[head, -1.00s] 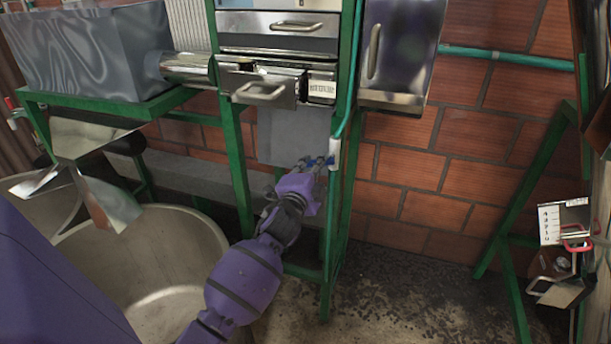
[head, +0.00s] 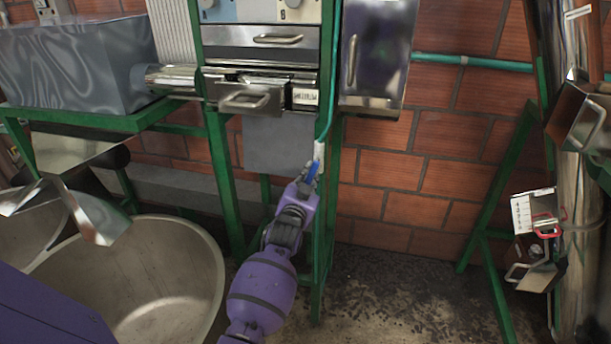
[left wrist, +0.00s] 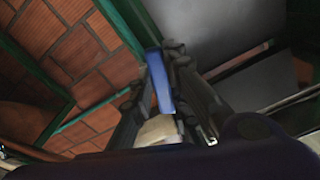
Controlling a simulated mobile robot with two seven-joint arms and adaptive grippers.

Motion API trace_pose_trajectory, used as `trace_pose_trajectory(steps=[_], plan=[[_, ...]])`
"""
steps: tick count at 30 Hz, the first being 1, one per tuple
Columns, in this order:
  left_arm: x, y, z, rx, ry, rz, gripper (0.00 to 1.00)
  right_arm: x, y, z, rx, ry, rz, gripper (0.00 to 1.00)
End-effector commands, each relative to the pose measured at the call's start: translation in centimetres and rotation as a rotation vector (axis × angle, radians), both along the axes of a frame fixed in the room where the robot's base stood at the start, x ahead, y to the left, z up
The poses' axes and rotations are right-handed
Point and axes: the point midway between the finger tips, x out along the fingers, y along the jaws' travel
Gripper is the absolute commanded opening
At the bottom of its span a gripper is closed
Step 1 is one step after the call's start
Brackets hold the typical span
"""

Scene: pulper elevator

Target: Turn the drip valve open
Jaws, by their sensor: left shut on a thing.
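The drip valve has a blue lever handle (head: 312,174) below a white body (head: 319,150), at the lower end of a green hose on the green metal frame. The handle slants steeply, nearly in line with the hose. My left gripper (head: 309,181) is at the handle, shut on it. In the left wrist view the blue handle (left wrist: 158,80) lies between the dark fingers (left wrist: 160,85), with the pale valve body (left wrist: 157,130) close by. The fingers partly hide the handle's lower part. My right gripper is not in view.
A green frame post (head: 330,220) stands right beside the gripper. A steel drawer unit (head: 262,45) is above, and a metal cabinet (head: 374,55) hangs at its right. A large beige basin (head: 205,290) sits lower left. The floor (head: 400,300) to the right is open.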

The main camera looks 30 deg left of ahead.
Motion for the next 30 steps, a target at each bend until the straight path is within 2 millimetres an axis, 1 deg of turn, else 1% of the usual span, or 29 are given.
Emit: trace_pose_trajectory(steps=[6,15,21,30], plan=[[0.2,-0.7,0.0,-0.168,-0.041,0.000,0.00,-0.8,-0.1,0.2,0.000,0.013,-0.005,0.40],[0.3,-1.2,-0.1,-0.308,-0.075,0.000,0.00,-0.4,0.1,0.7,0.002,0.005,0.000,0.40],[0.4,-1.4,-0.1,-0.347,-0.084,0.000,0.00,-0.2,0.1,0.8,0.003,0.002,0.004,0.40],[0.4,-1.4,-0.2,-0.358,-0.087,-0.001,0.00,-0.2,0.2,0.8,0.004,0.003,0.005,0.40]])
